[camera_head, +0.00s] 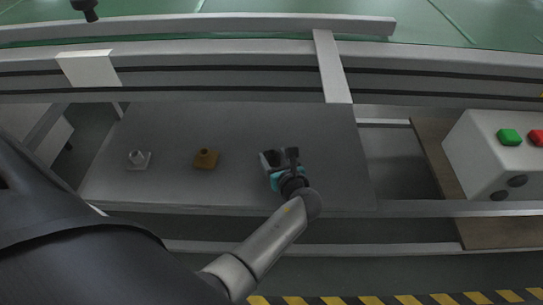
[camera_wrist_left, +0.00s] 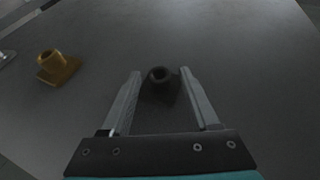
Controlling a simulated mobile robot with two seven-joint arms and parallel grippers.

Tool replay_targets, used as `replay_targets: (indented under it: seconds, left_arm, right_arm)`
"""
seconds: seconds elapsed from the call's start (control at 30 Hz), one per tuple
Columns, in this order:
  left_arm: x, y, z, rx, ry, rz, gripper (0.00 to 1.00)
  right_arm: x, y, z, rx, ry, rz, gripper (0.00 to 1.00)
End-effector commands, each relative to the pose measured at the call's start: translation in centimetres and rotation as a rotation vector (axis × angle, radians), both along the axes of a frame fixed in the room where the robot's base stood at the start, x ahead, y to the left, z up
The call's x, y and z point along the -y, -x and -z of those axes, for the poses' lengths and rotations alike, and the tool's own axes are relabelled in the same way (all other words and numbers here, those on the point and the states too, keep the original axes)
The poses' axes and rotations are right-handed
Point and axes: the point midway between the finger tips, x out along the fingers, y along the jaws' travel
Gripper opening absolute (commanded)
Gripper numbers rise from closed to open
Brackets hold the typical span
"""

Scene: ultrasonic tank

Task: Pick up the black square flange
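The black square flange (camera_wrist_left: 160,86) sits on the grey plate between the two open fingers of my left gripper (camera_wrist_left: 160,85) in the left wrist view. Its round neck with a hole points up. The fingers are apart from it on both sides. In the head view my left gripper (camera_head: 280,157) is low over the right part of the plate, and it mostly hides the black flange. My right gripper does not show in either view.
A brass-coloured flange (camera_head: 205,160) and a light grey flange (camera_head: 138,160) stand on the plate (camera_head: 240,125) to the left. A white box (camera_head: 500,155) with green and red buttons stands at the right. A metal rail (camera_head: 200,63) runs behind the plate.

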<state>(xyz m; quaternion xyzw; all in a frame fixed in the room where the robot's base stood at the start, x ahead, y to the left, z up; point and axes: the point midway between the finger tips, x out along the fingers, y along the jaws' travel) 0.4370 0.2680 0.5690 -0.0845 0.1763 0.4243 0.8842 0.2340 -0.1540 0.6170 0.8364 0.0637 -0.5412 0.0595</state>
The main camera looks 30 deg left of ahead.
Motion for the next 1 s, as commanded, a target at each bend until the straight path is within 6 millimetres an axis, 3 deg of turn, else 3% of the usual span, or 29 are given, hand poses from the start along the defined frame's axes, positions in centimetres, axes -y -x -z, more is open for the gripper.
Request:
replay_targets:
  seconds: [0.07, 0.5, 1.0]
  left_arm:
    - [-0.02, 0.0, 0.01, 0.0, 0.0, 0.0, 0.51]
    - [-0.04, -0.01, 0.02, 0.0, 0.0, 0.0, 0.02]
    - [-0.07, -0.04, -0.06, 0.002, -0.001, 0.0, 0.0]
  right_arm:
    - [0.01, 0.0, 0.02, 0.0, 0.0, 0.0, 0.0]
    - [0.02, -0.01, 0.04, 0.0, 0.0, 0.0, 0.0]
    - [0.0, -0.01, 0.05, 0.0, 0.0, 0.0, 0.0]
